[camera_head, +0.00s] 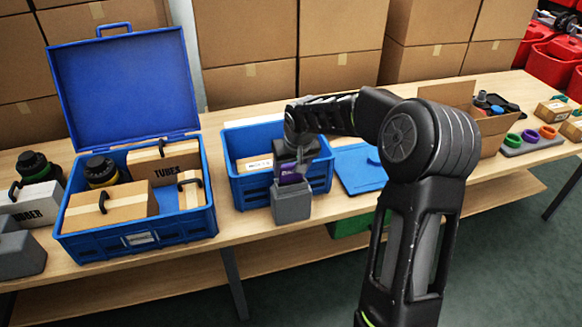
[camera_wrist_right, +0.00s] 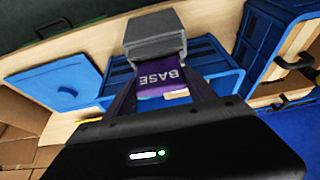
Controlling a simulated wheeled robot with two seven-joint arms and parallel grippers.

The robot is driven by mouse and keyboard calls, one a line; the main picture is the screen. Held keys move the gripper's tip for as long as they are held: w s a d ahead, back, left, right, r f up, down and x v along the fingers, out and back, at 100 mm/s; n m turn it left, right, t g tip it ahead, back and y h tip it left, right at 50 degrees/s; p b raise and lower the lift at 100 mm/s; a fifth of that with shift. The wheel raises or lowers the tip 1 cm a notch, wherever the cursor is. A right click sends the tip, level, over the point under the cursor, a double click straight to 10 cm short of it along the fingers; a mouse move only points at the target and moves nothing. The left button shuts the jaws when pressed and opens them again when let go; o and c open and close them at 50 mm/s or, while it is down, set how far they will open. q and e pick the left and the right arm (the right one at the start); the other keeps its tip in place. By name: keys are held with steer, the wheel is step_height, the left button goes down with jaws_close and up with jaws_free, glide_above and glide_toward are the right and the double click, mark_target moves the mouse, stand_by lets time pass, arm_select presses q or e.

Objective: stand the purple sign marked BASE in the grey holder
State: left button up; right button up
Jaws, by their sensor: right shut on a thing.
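The purple sign marked BASE (camera_wrist_right: 160,78) is between the fingers of my right gripper (camera_wrist_right: 163,92), which is shut on it. In the head view the sign (camera_head: 290,179) shows as a small purple patch below the right gripper (camera_head: 294,172). The grey holder (camera_head: 292,206) stands on the table in front of the small blue bin. In the right wrist view the sign's lower edge meets the grey holder (camera_wrist_right: 155,33). I cannot tell how deep the sign sits in it. My left gripper is not in view.
An open blue case (camera_head: 140,238) with boxes stands left of the holder. The small blue bin (camera_head: 240,188) is right behind the holder, and its blue lid (camera_head: 360,172) lies to the right. An open cardboard box (camera_head: 447,95) and colored rings (camera_head: 530,136) are farther right.

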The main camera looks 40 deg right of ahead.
steer(key=shift+f, duration=0.15)
stand_by(0.3)
steer(key=shift+f+b, duration=0.35)
steer(key=shift+b, duration=0.2)
steer(key=shift+f, duration=0.15)
steer(key=shift+f+b, duration=0.25)
steer(key=shift+b, duration=0.15)
steer(key=shift+f+b, duration=0.3)
steer(key=shift+b, duration=0.1)
stand_by(1.0)
steer(key=o, duration=1.5)
steer(key=shift+c, duration=0.2)
steer(key=shift+o, duration=0.2)
